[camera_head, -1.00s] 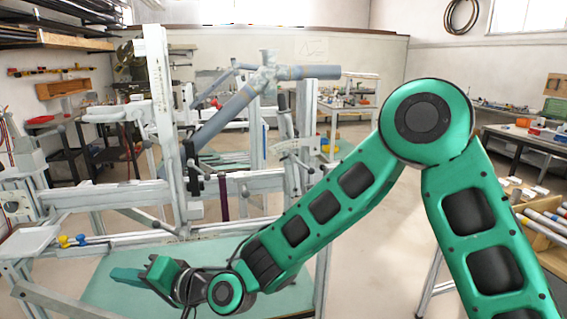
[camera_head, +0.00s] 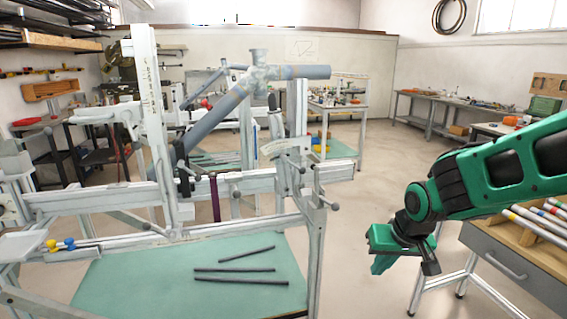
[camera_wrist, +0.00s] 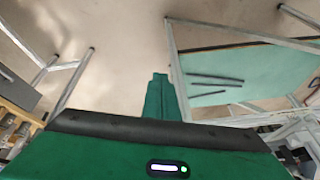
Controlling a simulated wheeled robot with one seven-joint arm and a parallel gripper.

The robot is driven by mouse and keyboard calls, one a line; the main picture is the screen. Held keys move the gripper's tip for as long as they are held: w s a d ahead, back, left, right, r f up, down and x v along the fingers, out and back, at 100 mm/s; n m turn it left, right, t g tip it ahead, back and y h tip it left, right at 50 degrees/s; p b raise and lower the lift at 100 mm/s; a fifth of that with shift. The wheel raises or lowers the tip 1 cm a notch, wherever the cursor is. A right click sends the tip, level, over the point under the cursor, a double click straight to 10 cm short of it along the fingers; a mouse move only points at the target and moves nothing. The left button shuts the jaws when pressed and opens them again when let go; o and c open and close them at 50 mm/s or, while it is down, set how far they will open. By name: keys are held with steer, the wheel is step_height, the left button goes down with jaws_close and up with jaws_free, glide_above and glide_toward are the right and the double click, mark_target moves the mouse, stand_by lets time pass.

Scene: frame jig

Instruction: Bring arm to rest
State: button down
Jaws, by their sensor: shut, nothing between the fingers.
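My gripper (camera_head: 384,262) hangs at the right of the head view, over the open floor between the frame jig and the wooden-topped bench. It points downward and is shut and empty. In the wrist view the green gripper finger (camera_wrist: 160,97) shows against the floor. The frame jig (camera_head: 150,185) of pale metal rails stands at the left of the head view, clear of my arm. It carries a grey tube frame (camera_head: 225,103).
Several dark rods lie on the jig's green lower shelf (camera_head: 130,285), which also shows in the wrist view (camera_wrist: 260,72). The wooden-topped bench (camera_head: 520,268) with coloured tubes is close to my forearm. Bare floor (camera_head: 370,215) lies between jig and bench.

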steer(key=s+d+r+m+g+h, duration=0.2)
steer(key=s+d+m, duration=0.1)
steer(key=s+d, duration=0.9)
steer(key=s+d+m+g, duration=0.1)
steer(key=s+d, duration=0.2)
steer(key=s, duration=0.3)
steer(key=s+d+r+m+g+y, duration=0.1)
steer(key=s+d+m, duration=0.1)
steer(key=s, duration=0.5)
steer(key=shift+s+d+r, duration=0.2)
steer(key=shift+s+d, duration=0.05)
steer(key=shift+d, duration=0.15)
steer(key=shift+w+f+g, duration=0.25)
steer(key=shift+w+g, duration=0.05)
steer(key=shift+w, duration=0.35)
